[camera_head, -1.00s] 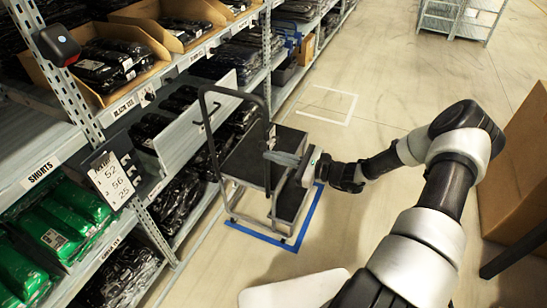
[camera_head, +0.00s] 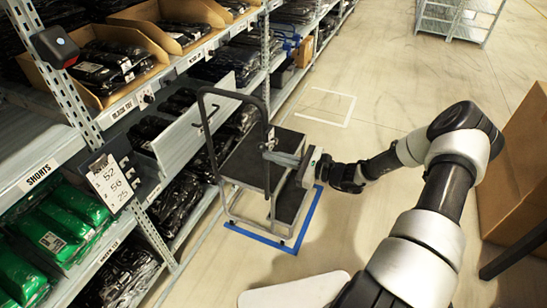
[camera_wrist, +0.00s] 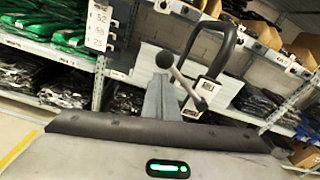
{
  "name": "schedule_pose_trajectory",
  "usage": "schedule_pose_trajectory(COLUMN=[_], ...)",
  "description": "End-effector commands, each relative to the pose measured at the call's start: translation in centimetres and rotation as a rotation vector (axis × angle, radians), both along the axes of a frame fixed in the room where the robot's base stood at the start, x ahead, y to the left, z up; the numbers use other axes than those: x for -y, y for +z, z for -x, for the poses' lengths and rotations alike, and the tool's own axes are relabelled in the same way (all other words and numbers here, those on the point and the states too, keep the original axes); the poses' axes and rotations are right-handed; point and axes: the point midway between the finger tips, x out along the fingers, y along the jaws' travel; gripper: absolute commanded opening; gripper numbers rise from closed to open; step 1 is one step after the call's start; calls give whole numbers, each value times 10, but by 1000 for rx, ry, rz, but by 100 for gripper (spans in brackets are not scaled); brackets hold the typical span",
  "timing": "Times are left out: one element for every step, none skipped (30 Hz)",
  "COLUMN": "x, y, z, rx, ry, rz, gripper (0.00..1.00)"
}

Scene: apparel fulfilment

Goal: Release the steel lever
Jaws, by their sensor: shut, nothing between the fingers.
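The steel lever (camera_wrist: 186,82) is a thin bright rod with a dark round knob (camera_wrist: 165,59). In the wrist view it slants from the knob down right to a bracket (camera_wrist: 207,90) on the black handle frame (camera_wrist: 228,38) of a grey step cart (camera_head: 250,160). My gripper (camera_wrist: 161,80) is shut, its grey fingertips right by the knob. I cannot tell whether they touch it. In the head view my gripper (camera_head: 268,153) reaches in from the right to the cart's near upright, and the lever is too small there to make out clearly.
The cart stands in a blue floor outline (camera_head: 262,238). Shelves (camera_head: 110,185) of bagged clothing and a hanging number card (camera_head: 111,182) are on the left. A cardboard box (camera_head: 515,165) is at the right. The aisle floor (camera_head: 400,75) beyond is clear.

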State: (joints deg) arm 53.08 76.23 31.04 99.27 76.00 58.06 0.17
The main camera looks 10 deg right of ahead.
Motion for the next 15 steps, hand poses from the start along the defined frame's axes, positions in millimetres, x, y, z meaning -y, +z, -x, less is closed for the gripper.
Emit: schedule_pose_trajectory(x=[2,3,4,5,9,20,26,32,40,45,50,57,61,66,70], y=[-16,-23,-33,-40,-42,-31,-30,-29,-29,-29,-29,-28,-28,-28,-27], z=[1,2,3,4,6,13,17,21,27,31,35,40,43,46,50], rx=[-3,-5,-7,-8,-9,-8,-8,-8,-9,-9,-11,-10,-10,-11,-11], ry=[0,2,4,4,4,0,0,0,0,1,1,1,2,2,2], rz=[1,2,2,4,5,8,8,8,9,7,8,7,7,8,8], gripper=[0,0,0,0,0,0,0,0,0,0,0,0,0,0,0])
